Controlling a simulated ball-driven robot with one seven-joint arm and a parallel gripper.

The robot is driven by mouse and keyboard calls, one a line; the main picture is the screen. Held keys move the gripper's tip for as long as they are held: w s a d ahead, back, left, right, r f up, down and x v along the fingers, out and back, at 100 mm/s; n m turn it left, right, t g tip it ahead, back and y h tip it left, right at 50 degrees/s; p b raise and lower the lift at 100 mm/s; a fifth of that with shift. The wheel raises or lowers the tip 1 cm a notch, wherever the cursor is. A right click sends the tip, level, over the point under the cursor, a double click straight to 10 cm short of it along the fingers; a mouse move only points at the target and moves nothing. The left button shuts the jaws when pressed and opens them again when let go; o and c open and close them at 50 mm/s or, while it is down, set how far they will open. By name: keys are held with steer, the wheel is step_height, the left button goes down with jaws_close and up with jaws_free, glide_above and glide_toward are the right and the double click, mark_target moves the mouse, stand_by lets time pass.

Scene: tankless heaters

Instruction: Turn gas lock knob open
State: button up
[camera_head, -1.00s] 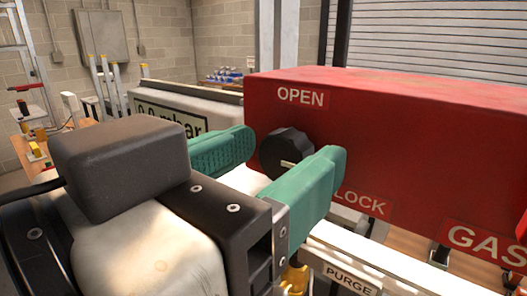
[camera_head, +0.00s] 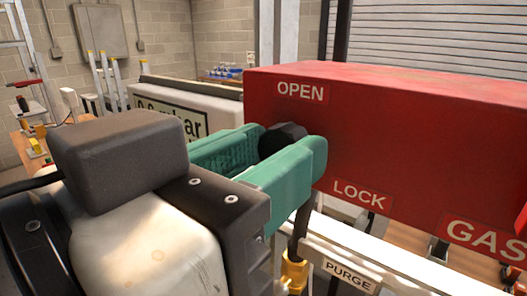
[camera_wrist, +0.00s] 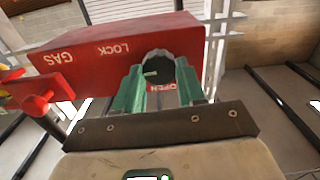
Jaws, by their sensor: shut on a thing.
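The gas lock knob (camera_head: 283,141) is a round black knob on the front of a red box (camera_head: 400,135), between the OPEN label (camera_head: 300,91) above and the LOCK label (camera_head: 359,194) below. My gripper (camera_head: 284,147) has green fingers, one on each side of the knob, and is shut on it. The wrist view also shows the knob (camera_wrist: 153,70) between both fingers, with a pale mark on its face. In the head view the near finger hides the knob's lower part.
A PURGE label (camera_head: 348,276) sits on a white rail below the box, with a brass fitting (camera_head: 294,272) nearby. A red valve-like part (camera_wrist: 38,100) sticks out beside the GAS label in the wrist view.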

steer(key=n+p, duration=0.2)
steer(key=n, duration=0.2)
steer(key=shift+r+n+p, duration=0.15)
steer(key=shift+n+p, duration=0.15)
steer(key=shift+n, duration=0.1)
steer(key=n+p, duration=0.3)
steer(key=n, duration=0.1)
steer(key=shift+a+n+p, duration=0.1)
steer(key=shift+n+p, duration=0.2)
steer(key=shift+n, duration=0.1)
steer(key=n+p, duration=0.3)
steer(key=shift+w, duration=0.1)
steer(key=shift+f+n+p, duration=0.15)
steer(key=shift+n+p, duration=0.25)
steer(key=shift+n, duration=0.6)
steer(key=shift+f+n+p, duration=0.15)
steer(key=shift+n+p, duration=0.25)
steer(key=shift+n, duration=0.6)
steer(key=shift+a, duration=0.1)
steer(key=o, duration=1.1)
steer(key=shift+c, duration=0.2)
